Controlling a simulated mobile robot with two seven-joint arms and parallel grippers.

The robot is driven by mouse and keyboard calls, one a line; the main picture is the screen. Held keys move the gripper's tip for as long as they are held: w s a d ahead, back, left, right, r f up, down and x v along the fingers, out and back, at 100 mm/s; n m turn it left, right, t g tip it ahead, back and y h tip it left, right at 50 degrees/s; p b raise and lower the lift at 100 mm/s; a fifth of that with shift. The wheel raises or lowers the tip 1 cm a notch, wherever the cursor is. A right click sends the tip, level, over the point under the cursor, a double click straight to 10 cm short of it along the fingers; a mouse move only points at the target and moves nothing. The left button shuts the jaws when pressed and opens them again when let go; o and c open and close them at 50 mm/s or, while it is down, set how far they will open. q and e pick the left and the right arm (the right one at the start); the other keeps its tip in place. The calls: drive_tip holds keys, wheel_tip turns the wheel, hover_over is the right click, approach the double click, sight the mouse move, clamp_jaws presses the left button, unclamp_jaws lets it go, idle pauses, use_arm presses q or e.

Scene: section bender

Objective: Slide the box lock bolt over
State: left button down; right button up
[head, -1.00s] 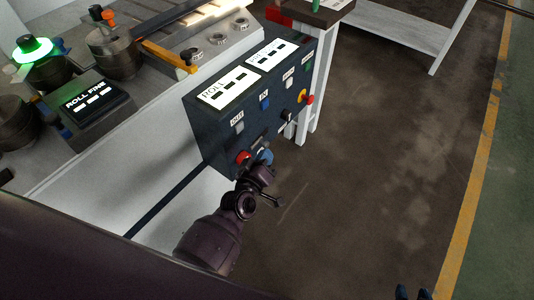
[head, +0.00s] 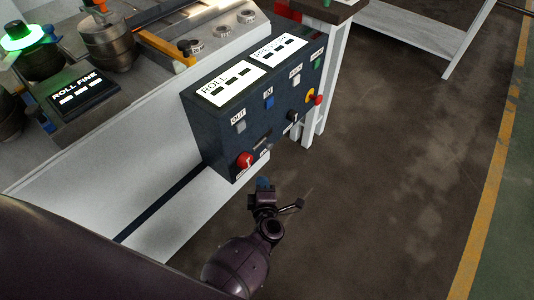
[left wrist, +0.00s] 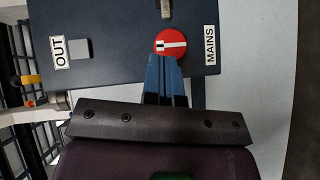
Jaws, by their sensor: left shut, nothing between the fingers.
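The dark blue control box (head: 222,118) stands at the end of the machine. A small metal piece that looks like its lock bolt (head: 262,140) sits low on the front face, right of the red mains switch (head: 244,160). In the left wrist view part of this metal piece (left wrist: 166,9) shows at the top edge, above the red mains switch (left wrist: 172,43). My left gripper (head: 263,184) is shut and empty, just below and in front of the box. In the left wrist view its blue fingertips (left wrist: 166,58) appear just below the red switch; contact cannot be told. My right gripper is out of view.
The box carries a grey OUT button (head: 239,126), a blue IN button (head: 268,102), a black knob (head: 294,116) and a red emergency button (head: 318,99). A white table (head: 440,38) stands behind. The floor to the right is clear.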

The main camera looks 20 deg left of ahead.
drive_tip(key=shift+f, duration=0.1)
use_arm(q)
drive_tip(key=w+d+b+x, duration=0.1)
drive_tip(key=d+b+x, duration=0.1)
drive_tip(key=x, duration=1.1)
drive_tip(key=shift+d+f+b, duration=0.3)
drive_tip(key=shift+d+b, duration=0.05)
drive_tip(key=shift+b, duration=0.25)
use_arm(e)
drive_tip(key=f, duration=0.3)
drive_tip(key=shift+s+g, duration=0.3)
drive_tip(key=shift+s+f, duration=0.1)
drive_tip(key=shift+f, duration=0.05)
